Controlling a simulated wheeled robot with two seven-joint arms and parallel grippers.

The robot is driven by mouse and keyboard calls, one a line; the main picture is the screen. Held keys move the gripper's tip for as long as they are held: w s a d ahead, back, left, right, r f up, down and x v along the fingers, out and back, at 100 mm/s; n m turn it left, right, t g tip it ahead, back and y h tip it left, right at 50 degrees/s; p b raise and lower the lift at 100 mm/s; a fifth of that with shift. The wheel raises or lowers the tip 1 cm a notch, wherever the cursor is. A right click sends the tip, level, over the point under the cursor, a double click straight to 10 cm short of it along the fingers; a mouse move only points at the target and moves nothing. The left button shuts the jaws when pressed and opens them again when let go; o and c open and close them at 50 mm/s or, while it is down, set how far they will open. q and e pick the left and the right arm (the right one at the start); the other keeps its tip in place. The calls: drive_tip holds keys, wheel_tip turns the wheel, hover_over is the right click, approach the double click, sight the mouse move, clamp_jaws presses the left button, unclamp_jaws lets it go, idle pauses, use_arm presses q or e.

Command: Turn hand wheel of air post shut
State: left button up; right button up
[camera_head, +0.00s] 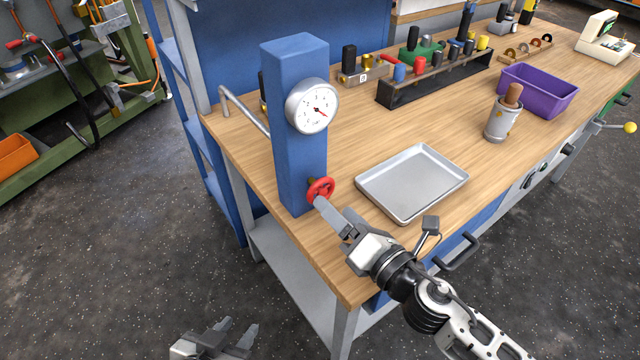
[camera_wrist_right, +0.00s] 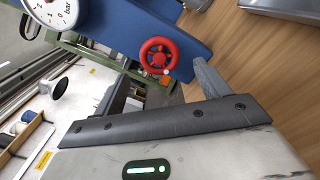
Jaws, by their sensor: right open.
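The blue air post (camera_head: 295,130) stands at the bench's left corner, with a round white gauge (camera_head: 313,107) on its face. The red hand wheel (camera_head: 320,190) sits low on the post. My right gripper (camera_head: 322,208) is just in front of the wheel. In the right wrist view, the wheel (camera_wrist_right: 159,57) shows ahead, between the open, empty fingers of this gripper (camera_wrist_right: 161,78). I cannot tell whether a finger touches the rim. My left gripper (camera_head: 240,324) is low at the bottom edge, off the bench, with its fingers apart and nothing between them.
A metal tray (camera_head: 372,184) lies right of the post, close to my right arm. A grey pipe (camera_head: 243,112) runs beside the post on the left. A purple bin (camera_head: 552,104) and a can with a wooden-handled tool (camera_head: 497,125) stand further right. Bare wood lies between.

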sight(320, 193)
drive_tip(key=x, duration=0.6)
drive_tip(key=shift+w+a, duration=0.1)
drive_tip(key=shift+a, duration=0.05)
drive_tip(key=shift+c, duration=0.3)
drive_tip(key=c, duration=0.9)
